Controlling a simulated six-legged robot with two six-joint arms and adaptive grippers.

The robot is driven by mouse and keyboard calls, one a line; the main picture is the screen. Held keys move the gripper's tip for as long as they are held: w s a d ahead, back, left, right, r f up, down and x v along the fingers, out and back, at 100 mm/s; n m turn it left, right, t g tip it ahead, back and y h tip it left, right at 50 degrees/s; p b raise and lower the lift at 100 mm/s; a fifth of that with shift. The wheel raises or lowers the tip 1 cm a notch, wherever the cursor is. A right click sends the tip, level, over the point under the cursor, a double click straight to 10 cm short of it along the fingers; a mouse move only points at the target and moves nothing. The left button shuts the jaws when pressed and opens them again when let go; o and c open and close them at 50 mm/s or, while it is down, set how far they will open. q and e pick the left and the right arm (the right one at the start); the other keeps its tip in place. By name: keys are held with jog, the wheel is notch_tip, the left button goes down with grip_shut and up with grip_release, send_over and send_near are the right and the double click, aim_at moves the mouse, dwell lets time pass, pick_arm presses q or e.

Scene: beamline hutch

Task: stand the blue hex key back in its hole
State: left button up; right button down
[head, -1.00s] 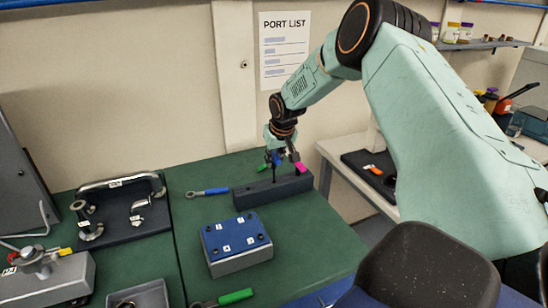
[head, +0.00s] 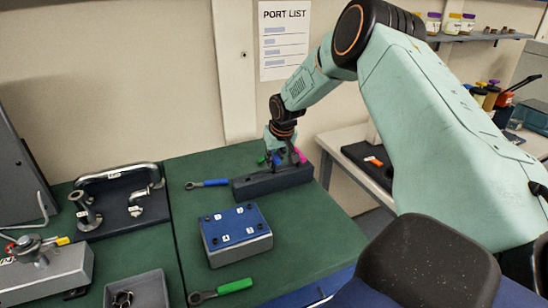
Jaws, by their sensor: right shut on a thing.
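The dark holder block (head: 258,187) lies at the far right corner of the green bench. My right gripper (head: 281,160) reaches down from above it, fingers at the block's top. It is shut on the blue hex key (head: 275,159), of which only a small blue patch shows between the fingers. The key's lower end is hidden or too small to make out, so I cannot tell whether it is in a hole. A pink key (head: 300,156) stands right of the gripper and a green bit (head: 261,159) shows to its left. My left gripper is not in view.
A blue-handled wrench (head: 207,184) lies left of the block. A grey box with a blue top (head: 236,236) stands in front, with a green-handled wrench (head: 222,291) nearer. A grey tray (head: 150,288) and pipe fittings on a dark mat (head: 125,215) are at left.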

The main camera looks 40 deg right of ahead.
jog(key=shift+f, duration=0.5)
jog(key=c, duration=1.4)
grip_release()
jog(key=shift+r, duration=0.1)
jog(key=shift+o, duration=0.9)
jog(key=v, duration=1.2)
